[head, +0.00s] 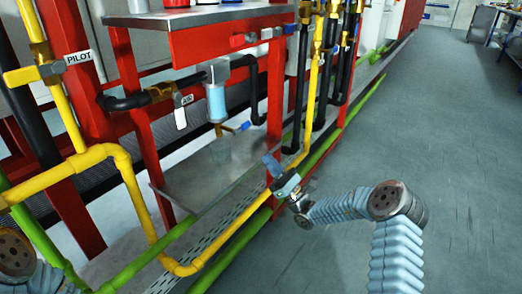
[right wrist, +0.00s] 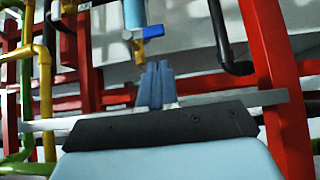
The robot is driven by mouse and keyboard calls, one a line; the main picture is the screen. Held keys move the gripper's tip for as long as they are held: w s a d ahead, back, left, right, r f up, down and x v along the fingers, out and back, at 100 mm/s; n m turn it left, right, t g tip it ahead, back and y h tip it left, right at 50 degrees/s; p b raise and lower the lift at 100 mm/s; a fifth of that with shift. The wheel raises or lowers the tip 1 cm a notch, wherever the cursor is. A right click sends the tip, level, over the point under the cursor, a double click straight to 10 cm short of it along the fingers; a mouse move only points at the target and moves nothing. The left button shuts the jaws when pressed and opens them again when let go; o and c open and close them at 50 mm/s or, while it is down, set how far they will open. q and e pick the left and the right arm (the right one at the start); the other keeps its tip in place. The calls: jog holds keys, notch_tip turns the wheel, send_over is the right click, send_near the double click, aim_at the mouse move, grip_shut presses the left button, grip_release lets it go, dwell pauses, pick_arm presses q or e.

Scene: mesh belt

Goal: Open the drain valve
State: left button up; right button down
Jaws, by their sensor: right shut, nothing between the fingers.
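The drain valve, a small brass fitting with a blue lever (head: 240,128), hangs under a light-blue filter bowl (head: 216,102) inside the red frame. In the right wrist view the blue lever (right wrist: 150,32) points right from the brass body, just beyond my fingertips. My right gripper (head: 269,160) is shut and empty, to the right of and lower than the valve in the head view, with a visible gap between them. In the right wrist view its blue fingers (right wrist: 157,72) are pressed together. My left gripper is out of view; only part of my left arm shows.
Red posts (head: 275,90), yellow pipes (head: 125,165) and green pipes (head: 243,222) surround the opening. A black hose (head: 258,85) runs right of the bowl. Open floor (head: 450,150) lies right.

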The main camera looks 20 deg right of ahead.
aim_at(242, 128)
jog(key=x, duration=0.9)
jog(key=shift+r, duration=0.1)
